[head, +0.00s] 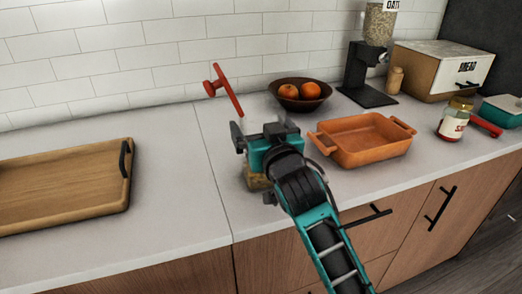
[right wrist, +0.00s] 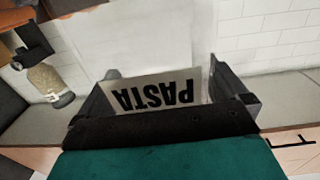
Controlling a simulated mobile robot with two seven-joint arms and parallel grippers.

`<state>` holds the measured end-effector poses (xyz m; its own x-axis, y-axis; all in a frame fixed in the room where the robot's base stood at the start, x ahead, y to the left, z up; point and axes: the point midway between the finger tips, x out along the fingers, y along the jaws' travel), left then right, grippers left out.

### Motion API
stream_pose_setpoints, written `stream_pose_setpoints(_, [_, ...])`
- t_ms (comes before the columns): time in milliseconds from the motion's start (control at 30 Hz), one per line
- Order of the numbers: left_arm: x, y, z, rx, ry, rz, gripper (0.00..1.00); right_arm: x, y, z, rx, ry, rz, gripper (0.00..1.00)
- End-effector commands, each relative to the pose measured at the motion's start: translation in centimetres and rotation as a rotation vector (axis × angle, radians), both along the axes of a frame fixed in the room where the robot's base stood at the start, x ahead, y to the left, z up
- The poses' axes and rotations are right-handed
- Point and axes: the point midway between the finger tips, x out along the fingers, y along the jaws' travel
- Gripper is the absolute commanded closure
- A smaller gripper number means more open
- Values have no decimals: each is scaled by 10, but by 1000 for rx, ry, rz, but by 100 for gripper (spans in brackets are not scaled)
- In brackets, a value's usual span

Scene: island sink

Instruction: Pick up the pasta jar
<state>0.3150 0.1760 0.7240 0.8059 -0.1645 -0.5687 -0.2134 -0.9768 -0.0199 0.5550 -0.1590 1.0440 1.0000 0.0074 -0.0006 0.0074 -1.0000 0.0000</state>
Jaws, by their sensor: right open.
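The pasta jar (head: 256,181) stands on the white counter in the head view, mostly hidden behind my right gripper; only a tan lower part shows. In the right wrist view its label reading PASTA (right wrist: 155,93) appears upside down between the fingers. My right gripper (head: 262,132) is teal and black, open, and above and in front of the jar. In the right wrist view its fingers (right wrist: 165,88) stand apart on either side of the label; I cannot tell whether they touch the jar. My left gripper is not in view.
A red object (head: 228,90) with a long bar is behind the gripper. An orange baking dish (head: 361,154) is close on the right, a fruit bowl (head: 300,105) behind. A wooden tray (head: 65,222) lies at left. The counter between tray and gripper is clear.

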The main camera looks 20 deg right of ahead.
Motion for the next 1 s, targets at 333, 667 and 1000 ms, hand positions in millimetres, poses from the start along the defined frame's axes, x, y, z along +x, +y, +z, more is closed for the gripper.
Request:
stream_pose_setpoints(333, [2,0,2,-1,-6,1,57,0,0,0,0,0,0,17])
stream_pose_setpoints(667, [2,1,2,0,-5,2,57,0,0,0,0,0,0,49])
stream_pose_setpoints(1000, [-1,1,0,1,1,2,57,0,0,0,0,0,0,81])
